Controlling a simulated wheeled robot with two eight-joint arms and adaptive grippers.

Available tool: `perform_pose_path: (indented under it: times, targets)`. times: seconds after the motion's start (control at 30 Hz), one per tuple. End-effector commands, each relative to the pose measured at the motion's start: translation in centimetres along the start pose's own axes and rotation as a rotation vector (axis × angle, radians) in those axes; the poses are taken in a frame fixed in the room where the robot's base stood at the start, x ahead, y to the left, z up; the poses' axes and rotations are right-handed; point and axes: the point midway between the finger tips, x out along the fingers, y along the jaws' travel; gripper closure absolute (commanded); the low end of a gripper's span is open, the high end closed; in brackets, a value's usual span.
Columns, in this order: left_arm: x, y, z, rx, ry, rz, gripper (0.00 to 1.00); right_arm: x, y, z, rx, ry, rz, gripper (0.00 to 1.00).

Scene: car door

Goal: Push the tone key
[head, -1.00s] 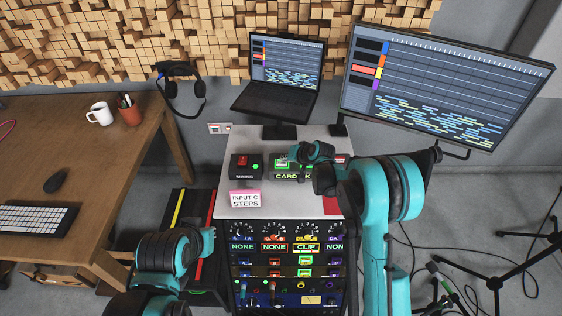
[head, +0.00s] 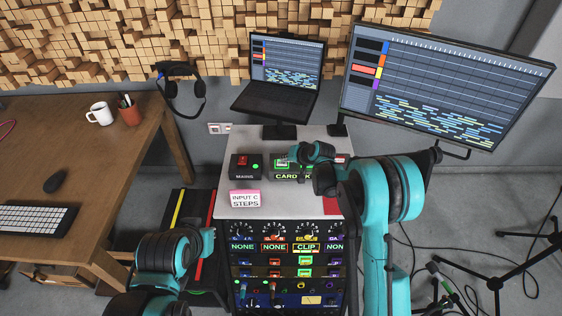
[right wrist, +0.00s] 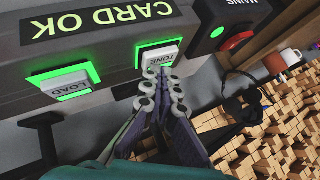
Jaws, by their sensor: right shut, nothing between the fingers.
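The tone key (right wrist: 160,57) is a pale square key in a lit green frame, on the grey card box (right wrist: 105,53) marked CARD OK. It also shows in the head view (head: 282,163), left on the box. My right gripper (right wrist: 161,74) is shut and empty. Its fingertips are at the edge of the tone key; I cannot tell whether they press it. In the head view my right arm covers part of the box and the fingertips are hard to make out. My left arm shows at the lower left, but its gripper does not show.
The load key (right wrist: 62,83), also green-lit, is beside the tone key. The mains box (head: 245,166) with a red switch stands to the left. A pink-edged note (head: 245,199) stands in front on the white top (head: 300,203). A laptop (head: 277,80) stands behind.

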Motion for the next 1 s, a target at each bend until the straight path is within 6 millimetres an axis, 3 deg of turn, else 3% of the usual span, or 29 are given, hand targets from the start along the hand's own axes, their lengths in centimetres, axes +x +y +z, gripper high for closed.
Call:
perform_pose_path:
  times: [1.0]
  targets:
    - [0.29, 0.0, 0.21, 0.0, 0.0, 0.0, 1.0, -0.05, -0.15, -0.01, 0.0, -0.002, 0.0, 1.0]
